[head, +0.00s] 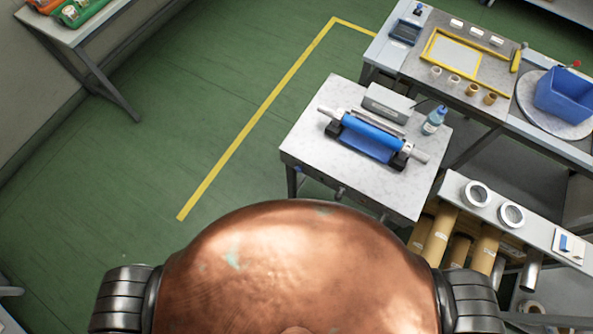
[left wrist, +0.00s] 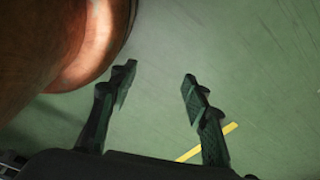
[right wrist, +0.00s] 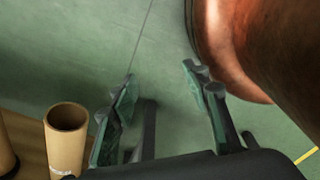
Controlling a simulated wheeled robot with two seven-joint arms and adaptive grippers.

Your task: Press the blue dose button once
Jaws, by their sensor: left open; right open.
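I cannot single out the blue dose button with certainty in the head view. A small white plate with a blue part (head: 567,244) lies on the shelf at the right. A small blue-and-white item (head: 418,10) stands at the far end of the back bench. My left gripper (left wrist: 158,75) is open and empty over the green floor in the left wrist view. My right gripper (right wrist: 160,76) is open and empty over the floor in the right wrist view. Neither gripper shows in the head view, and both are away from the tables.
A table (head: 312,142) ahead holds a blue roll (head: 374,131), a grey box (head: 389,102) and a blue bottle (head: 434,120). Behind it are a bench with a yellow frame (head: 431,45) and a blue bin (head: 565,95). Cardboard tubes (head: 440,235) stand at the right.

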